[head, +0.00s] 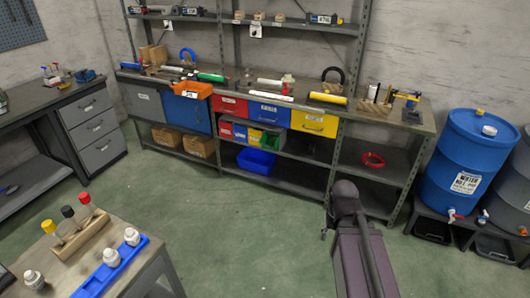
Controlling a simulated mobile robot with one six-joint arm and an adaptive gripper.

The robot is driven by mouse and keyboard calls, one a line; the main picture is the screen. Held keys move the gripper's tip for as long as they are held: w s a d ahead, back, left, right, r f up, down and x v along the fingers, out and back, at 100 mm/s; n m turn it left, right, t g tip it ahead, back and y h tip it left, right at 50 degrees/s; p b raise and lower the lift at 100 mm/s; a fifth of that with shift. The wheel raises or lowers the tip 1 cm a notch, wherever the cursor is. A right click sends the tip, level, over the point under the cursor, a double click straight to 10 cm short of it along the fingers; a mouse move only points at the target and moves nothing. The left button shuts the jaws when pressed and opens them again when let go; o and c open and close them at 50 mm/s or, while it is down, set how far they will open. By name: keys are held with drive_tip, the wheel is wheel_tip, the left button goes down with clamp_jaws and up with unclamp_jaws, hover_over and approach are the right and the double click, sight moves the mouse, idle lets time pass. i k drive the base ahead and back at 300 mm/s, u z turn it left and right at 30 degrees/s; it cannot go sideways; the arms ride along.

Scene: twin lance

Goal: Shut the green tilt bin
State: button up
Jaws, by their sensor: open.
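The green tilt bin (270,141) is the right-hand one in a row of small coloured bins on the shelf under the workbench, in the head view. It looks tipped forward at its top, though it is too small to tell how far. A red bin (226,131), a blue bin (240,133) and a yellow bin (254,136) stand to its left. My gripper (326,222) shows only in small part beside my dark arm, lower right of the bins. It is open, well apart from the green bin, and mostly hidden by the arm.
Above the bins are red (229,106), blue (263,114) and yellow (314,123) drawers. A blue tub (256,161) sits on the shelf below. The green floor between is clear.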

sight(273, 140)
drive_tip(key=u, duration=0.25)
drive_tip(key=i, duration=0.95)
drive_tip(key=u, duration=0.05)
